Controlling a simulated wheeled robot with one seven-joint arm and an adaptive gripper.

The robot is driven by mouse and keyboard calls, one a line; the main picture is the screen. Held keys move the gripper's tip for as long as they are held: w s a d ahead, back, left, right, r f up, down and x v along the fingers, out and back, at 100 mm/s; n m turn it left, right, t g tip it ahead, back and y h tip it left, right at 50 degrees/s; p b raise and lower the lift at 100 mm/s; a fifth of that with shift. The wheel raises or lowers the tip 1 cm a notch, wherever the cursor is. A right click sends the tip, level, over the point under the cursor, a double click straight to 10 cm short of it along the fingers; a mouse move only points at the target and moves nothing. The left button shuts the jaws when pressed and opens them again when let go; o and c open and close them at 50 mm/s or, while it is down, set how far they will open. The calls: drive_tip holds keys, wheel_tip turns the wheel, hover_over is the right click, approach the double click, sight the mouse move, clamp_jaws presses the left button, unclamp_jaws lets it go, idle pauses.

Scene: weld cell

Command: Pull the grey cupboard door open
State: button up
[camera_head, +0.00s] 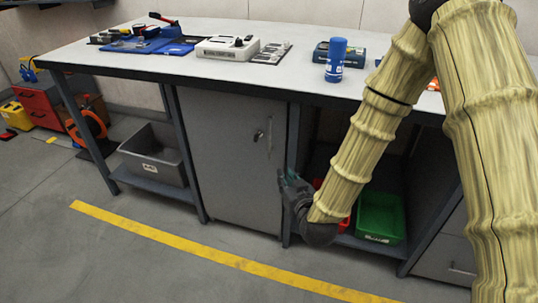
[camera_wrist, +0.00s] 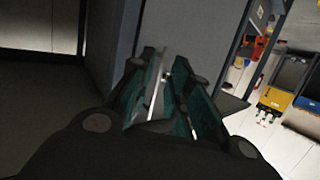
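The grey cupboard door (camera_head: 228,165) is under the workbench and looks shut. A thin upright handle (camera_head: 270,137) is near its right edge, with a small lock and key (camera_head: 257,135) beside it. My gripper (camera_head: 284,178) is in front of the door's lower right edge, below the handle in the picture. In the wrist view my gripper (camera_wrist: 166,88) has its two green-padded fingers apart, and a pale thin bar (camera_wrist: 156,88), apparently the handle, shows in the gap between them. I cannot tell whether the fingers touch it. The grey door face (camera_wrist: 200,35) is behind.
The workbench (camera_head: 130,60) carries a blue tray, a white device and a blue bottle (camera_head: 336,60). A grey bin (camera_head: 153,155) is on the shelf left of the cupboard; a green bin (camera_head: 381,217) is right of it. The floor before the door is clear, with a yellow line (camera_head: 200,246).

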sight(270, 140)
drive_tip(key=w+a+r+t+b, duration=0.1)
drive_tip(key=w, duration=0.3)
drive_tip(key=w+a+r+t+b, duration=0.1)
drive_tip(key=w+a+r+b, duration=0.1)
drive_tip(key=w, duration=0.3)
drive_tip(key=w+a+r+b, duration=0.1)
drive_tip(key=w+a+b, duration=0.1)
drive_tip(key=w, duration=0.2)
drive_tip(key=shift+w+a+r+t+y, duration=0.1)
drive_tip(key=shift+w+r+t+y, duration=0.05)
drive_tip(key=shift+r+t+y, duration=0.25)
clamp_jaws()
